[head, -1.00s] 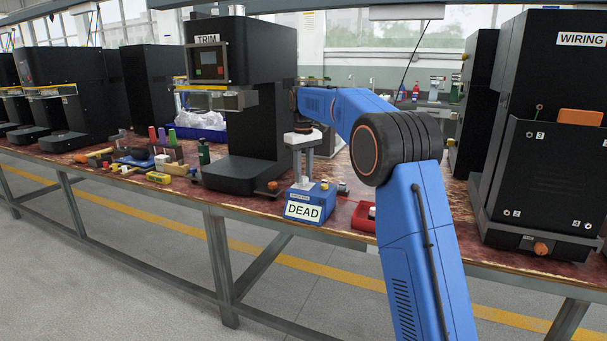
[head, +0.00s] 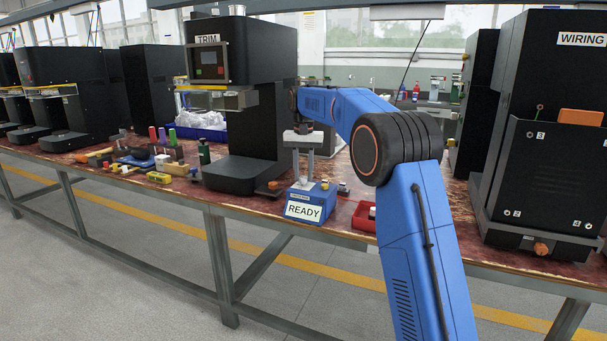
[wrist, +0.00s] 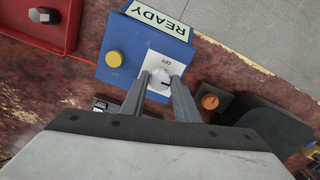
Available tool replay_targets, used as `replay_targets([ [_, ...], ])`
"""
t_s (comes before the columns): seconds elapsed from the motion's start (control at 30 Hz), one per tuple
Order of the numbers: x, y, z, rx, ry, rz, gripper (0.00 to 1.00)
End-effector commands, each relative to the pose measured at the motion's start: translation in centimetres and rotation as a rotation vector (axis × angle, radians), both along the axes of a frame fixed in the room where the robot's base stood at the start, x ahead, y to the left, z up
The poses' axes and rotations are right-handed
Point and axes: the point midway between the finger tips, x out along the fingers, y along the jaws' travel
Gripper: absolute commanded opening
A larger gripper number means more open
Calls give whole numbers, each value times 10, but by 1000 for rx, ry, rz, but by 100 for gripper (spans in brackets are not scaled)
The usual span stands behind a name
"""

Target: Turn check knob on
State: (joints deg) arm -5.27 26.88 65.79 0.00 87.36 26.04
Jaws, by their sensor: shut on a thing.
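The blue check box (head: 312,199) stands on the bench near its front edge, and its front sign reads READY (head: 303,211). In the wrist view the box (wrist: 120,75) shows a yellow button (wrist: 114,59) and a white plate marked OFF. The grey-white check knob (wrist: 159,82) sits on that plate, with a dark pointer line on it. My gripper (wrist: 160,88) points down over the box, its two fingers shut on the knob from both sides. The gripper also shows in the head view (head: 303,150).
A red tray (head: 363,216) lies right of the box. The TRIM machine (head: 236,100) stands close at its left, with an orange knob (wrist: 210,101) on its base. The WIRING machine (head: 548,140) is at the far right. Small tools and bottles clutter the bench at left.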

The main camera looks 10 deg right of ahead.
Motion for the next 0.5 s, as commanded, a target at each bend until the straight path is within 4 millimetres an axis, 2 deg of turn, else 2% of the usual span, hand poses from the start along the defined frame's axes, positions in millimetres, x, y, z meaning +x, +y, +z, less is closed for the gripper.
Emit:
replay_targets([
  [0.5, 1, 0, 1, 0, -3, -86, 6],
])
